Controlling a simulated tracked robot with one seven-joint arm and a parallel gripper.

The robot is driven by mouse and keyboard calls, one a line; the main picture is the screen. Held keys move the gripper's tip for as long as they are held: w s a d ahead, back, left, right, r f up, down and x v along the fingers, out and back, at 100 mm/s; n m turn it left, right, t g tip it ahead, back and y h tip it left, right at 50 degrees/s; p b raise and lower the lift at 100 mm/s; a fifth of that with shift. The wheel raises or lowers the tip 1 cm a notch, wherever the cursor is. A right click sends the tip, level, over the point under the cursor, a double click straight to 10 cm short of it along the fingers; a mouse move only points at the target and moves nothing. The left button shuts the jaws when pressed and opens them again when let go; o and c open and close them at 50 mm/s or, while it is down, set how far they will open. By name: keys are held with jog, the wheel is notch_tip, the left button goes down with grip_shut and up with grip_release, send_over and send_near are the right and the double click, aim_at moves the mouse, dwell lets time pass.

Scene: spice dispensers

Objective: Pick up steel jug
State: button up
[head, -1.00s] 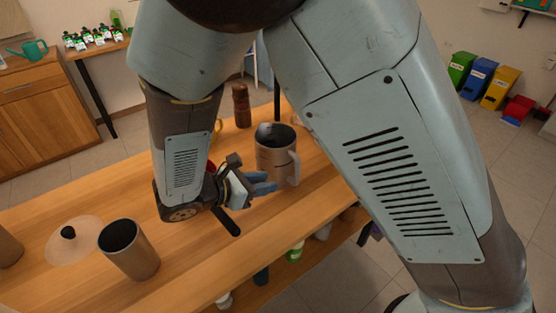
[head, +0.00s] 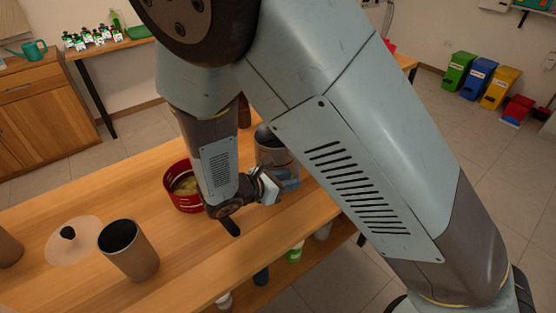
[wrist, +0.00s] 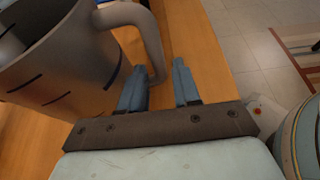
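The steel jug (head: 270,152) stands upright on the wooden table, partly hidden behind my arm in the head view. In the wrist view the jug (wrist: 62,62) fills the left side, with its curved handle (wrist: 150,38) facing my gripper. My gripper (wrist: 159,66) is open, its two blue fingers apart. The lower end of the handle shows in the gap between the fingers, close to the left one. I cannot tell whether they touch. In the head view my gripper (head: 285,184) is low at the jug's front right side.
A red pot (head: 180,198) with yellowish contents stands left of my forearm. A steel canister (head: 135,258) with a dark top and a clear lid (head: 85,245) with black knob are at the front left. A shelf below holds bottles. The table's right edge is close to my gripper.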

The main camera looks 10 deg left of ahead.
jog(key=shift+x, duration=1.85)
jog(key=shift+c, duration=0.2)
grip_shut()
